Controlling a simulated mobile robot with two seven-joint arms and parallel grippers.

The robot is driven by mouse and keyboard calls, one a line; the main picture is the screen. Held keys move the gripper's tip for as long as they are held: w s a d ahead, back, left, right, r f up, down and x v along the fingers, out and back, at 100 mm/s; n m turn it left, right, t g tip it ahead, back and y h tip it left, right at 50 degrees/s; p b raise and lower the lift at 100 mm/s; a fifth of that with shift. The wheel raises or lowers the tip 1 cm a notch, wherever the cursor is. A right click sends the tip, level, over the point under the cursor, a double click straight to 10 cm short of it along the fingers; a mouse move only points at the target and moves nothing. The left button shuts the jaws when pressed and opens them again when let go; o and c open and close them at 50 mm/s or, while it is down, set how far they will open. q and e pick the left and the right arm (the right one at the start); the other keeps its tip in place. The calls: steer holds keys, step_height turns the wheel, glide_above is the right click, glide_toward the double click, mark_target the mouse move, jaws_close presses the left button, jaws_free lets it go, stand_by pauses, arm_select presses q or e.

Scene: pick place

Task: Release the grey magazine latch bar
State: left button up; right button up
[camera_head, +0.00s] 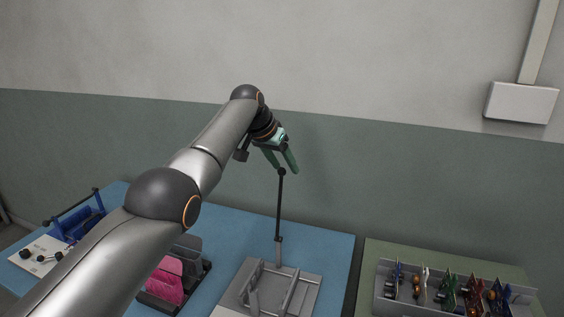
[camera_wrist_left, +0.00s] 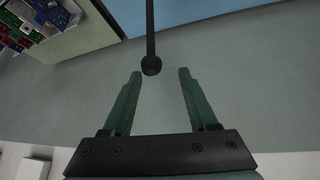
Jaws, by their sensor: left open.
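A grey fixture (camera_head: 312,284) with raised rails stands on the blue mat. A thin upright dark rod (camera_head: 279,205) rises from its back edge and ends in a round black knob (camera_head: 282,171). I cannot tell which part is the latch bar. My left gripper (camera_head: 286,169) is open, with green fingers, high up at the knob. In the left wrist view the knob (camera_wrist_left: 151,66) lies at the opening between the fingertips (camera_wrist_left: 160,72), closer to the left finger, with no clear contact. My right gripper is out of view.
On the blue mat (camera_head: 325,240) are a pink and grey holder (camera_head: 165,283) and a blue fixture (camera_head: 80,222), partly behind my arm. A grey tray (camera_head: 384,300) of colourful parts stands on a green mat at the right. A wall (camera_head: 400,165) rises behind.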

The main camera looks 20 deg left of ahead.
arm_select(q)
steer(key=b+v, duration=0.3)
steer(key=b, duration=0.1)
steer(key=shift+s+a+r, duration=0.1)
steer(key=shift+s, duration=0.05)
steer(key=b+v, duration=0.1)
steer(key=v, duration=0.8)
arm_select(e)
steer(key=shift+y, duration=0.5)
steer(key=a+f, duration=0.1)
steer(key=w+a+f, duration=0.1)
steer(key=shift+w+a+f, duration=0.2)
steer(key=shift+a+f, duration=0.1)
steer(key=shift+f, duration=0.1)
arm_select(q)
steer(key=shift+r, duration=0.1)
